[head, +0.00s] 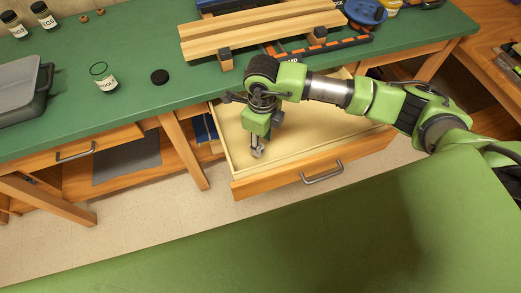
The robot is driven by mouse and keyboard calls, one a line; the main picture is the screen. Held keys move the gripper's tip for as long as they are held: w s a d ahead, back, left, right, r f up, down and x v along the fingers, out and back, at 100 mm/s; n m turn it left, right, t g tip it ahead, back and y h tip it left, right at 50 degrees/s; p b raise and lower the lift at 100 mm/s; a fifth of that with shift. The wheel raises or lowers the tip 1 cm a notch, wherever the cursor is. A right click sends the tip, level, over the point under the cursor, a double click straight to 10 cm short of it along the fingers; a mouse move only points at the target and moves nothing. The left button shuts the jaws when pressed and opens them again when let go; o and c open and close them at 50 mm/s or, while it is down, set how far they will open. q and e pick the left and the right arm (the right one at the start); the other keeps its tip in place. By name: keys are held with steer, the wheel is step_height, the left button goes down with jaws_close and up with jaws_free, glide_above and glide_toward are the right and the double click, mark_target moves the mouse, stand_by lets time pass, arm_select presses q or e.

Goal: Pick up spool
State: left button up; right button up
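My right gripper (257,150) points down into the open drawer (316,130) under the green bench. Its fingers are small and partly covered by its own body, so I cannot tell whether they are open or shut, or whether they hold anything. No spool shows clearly in the drawer; the arm covers part of its inside. A round blue thing (366,11) lies on the bench at the back right, and I cannot tell whether it is a spool. My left gripper is not in view.
The green bench top (130,110) holds an open jar (107,84), a black lid (160,77), a grey case (18,90) and wooden boards in a clamp (260,32). The drawer front with its handle (322,174) juts out over the tiled floor.

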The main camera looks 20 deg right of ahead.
step_height(320, 180, down, 3)
steer(key=shift+w+a+f+b, duration=0.1)
steer(key=shift+a+f+b, duration=0.1)
steer(key=shift+b, duration=0.55)
steer(key=shift+d+r, duration=0.1)
steer(key=c, duration=0.8)
steer(key=shift+c, duration=0.2)
